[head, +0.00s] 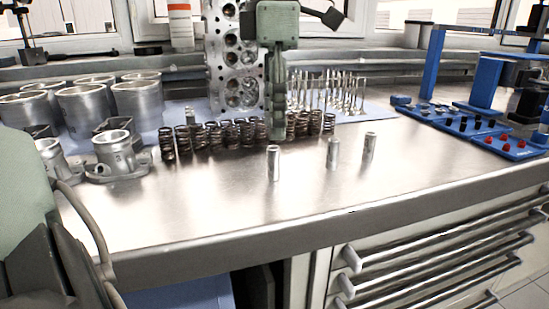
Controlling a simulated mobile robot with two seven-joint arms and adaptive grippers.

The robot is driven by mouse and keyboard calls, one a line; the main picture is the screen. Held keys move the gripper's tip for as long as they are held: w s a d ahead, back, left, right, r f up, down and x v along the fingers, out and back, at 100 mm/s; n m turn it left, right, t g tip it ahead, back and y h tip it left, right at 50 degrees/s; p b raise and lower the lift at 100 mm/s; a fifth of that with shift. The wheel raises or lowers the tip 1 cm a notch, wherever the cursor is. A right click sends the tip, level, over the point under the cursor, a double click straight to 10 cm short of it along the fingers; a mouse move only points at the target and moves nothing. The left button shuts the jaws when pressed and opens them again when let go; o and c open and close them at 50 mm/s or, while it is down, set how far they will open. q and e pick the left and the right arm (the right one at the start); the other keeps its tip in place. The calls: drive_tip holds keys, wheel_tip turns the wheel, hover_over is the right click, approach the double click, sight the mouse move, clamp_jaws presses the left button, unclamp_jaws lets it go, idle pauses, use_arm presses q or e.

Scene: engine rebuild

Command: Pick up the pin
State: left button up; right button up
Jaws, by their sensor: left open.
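Three short silver pins stand upright on the bare metal bench in the head view: a left one (273,163), a middle one (333,153) and a right one (369,147). My left gripper (277,132) points down near the middle of the view, seen nearly edge-on. It is open, and no pin shows between its fingers. Its tips appear just above the left pin in the picture; how far apart they are in depth I cannot tell. My right gripper is not in view.
A row of dark coil springs (212,136) stands behind the pins, partly hidden by the gripper. Several valves (330,92) stand behind on a blue mat. Metal cylinders (85,103) and housings (115,155) stand left, a blue stand (480,85) right. The bench front is clear.

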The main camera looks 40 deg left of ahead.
sight(273, 147)
use_arm(q)
drive_tip(key=shift+f, duration=0.9)
drive_tip(key=f, duration=0.4)
drive_tip(key=shift+a+f, duration=0.2)
drive_tip(key=shift+f, duration=0.2)
clamp_jaws()
